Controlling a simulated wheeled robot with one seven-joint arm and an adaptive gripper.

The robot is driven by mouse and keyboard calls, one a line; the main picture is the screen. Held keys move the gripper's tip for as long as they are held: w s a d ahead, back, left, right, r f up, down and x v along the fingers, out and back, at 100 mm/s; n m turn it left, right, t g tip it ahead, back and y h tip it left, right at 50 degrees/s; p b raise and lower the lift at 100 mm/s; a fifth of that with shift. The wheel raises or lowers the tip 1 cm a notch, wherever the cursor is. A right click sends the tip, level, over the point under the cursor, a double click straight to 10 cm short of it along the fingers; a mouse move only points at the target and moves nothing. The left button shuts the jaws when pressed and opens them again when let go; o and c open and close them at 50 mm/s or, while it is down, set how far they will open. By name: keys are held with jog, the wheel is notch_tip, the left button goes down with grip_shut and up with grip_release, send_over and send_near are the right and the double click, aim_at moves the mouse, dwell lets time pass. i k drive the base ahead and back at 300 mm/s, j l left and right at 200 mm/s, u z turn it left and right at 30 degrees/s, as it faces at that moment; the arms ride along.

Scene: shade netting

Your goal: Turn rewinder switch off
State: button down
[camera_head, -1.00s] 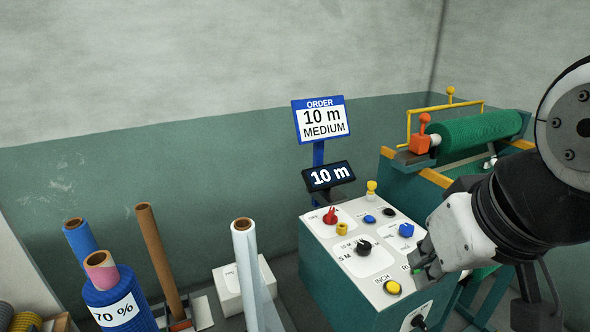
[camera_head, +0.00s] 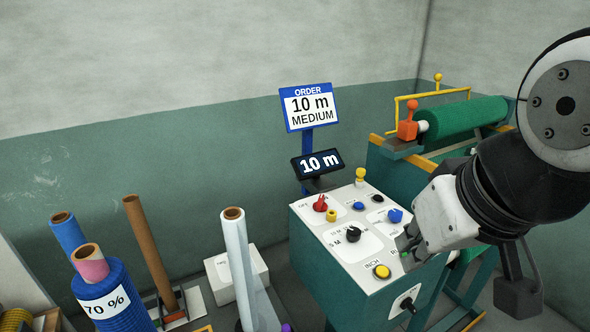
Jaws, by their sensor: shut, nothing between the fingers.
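The rewinder's control box (camera_head: 315,262) stands right of centre, teal with a white sloped top panel. A red switch knob (camera_head: 320,203) sits at the panel's upper left, beside a label reading OFF. Its exact setting is too small to tell. A black selector (camera_head: 353,234) marked S and M sits mid-panel, and a yellow INCH button (camera_head: 382,271) is near the front edge. My gripper (camera_head: 405,253) is shut and empty at the panel's right side, its tips close to a small green part there. The fingers and hand hide the panel's right edge. The red knob is clear of my gripper.
The display (camera_head: 318,163) reads 10 m, below an order sign (camera_head: 309,107) reading 10 m MEDIUM. The green netting roll (camera_head: 460,121) and yellow bar lie behind my arm. A blue roll (camera_head: 100,300), brown tube (camera_head: 150,250) and white tube (camera_head: 240,265) stand at left.

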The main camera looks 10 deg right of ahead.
aim_at(320, 205)
jog(key=i+l+u, duration=0.15)
jog(key=l, duration=0.2)
jog(key=i+l+u, duration=0.2)
jog(key=l+u, duration=0.15)
jog(key=l, duration=0.3)
jog(key=i+l+u, duration=0.15)
jog(key=l, duration=0.25)
